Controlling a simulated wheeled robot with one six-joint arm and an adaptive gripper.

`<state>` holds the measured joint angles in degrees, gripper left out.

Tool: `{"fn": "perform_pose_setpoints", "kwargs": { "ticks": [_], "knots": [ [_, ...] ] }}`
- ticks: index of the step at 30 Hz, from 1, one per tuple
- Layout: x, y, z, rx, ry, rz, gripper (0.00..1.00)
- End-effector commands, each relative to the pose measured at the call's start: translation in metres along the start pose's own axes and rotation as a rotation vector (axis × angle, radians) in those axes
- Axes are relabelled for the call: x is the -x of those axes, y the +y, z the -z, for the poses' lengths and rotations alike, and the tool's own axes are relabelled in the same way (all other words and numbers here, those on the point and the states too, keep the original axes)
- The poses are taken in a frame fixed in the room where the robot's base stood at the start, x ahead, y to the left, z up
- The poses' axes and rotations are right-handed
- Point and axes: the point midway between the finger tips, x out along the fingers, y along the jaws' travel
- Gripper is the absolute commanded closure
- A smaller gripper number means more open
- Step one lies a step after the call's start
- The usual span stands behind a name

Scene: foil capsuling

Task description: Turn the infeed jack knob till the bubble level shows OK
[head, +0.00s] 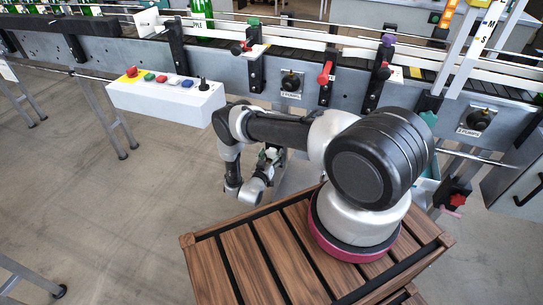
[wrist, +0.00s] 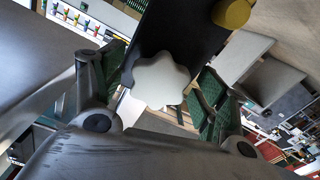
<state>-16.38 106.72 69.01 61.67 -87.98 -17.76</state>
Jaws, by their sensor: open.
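A pale grey lobed knob (wrist: 160,80) shows in the middle of the wrist view, in front of a dark panel (wrist: 178,32). I take it for the infeed jack knob. My gripper (wrist: 162,70) is open, with one green-padded finger on each side of the knob and a visible gap on both sides. In the head view my gripper (head: 268,160) is small and partly hidden by my arm, below the conveyor. The knob cannot be made out there. I cannot identify the bubble level in either view.
The conveyor (head: 222,66) runs across the back, with red-handled clamps (head: 326,73) and green bottles (head: 201,15). A white button box (head: 167,97) hangs at its front, left of my arm. A yellow round part (wrist: 231,12) sits near the knob. The floor at left is mostly clear.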

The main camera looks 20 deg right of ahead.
Motion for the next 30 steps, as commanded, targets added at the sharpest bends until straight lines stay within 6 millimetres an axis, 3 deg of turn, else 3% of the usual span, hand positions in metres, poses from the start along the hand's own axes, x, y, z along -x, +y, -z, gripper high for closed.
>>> {"fn": "perform_pose_setpoints", "kwargs": {
  "ticks": [4, 12, 23, 30],
  "knots": [
    [0.0002, -0.0001, 0.0001, 0.0, 0.0, 0.0, 0.27],
    [0.0004, -0.0001, 0.0001, 0.0, 0.0, 0.0, 0.73],
    [0.0005, -0.0002, 0.0001, -0.049, 0.0, 0.0, 0.73],
    [0.0006, -0.0005, 0.0001, -0.199, 0.0, 0.0, 0.73]
  ]
}}
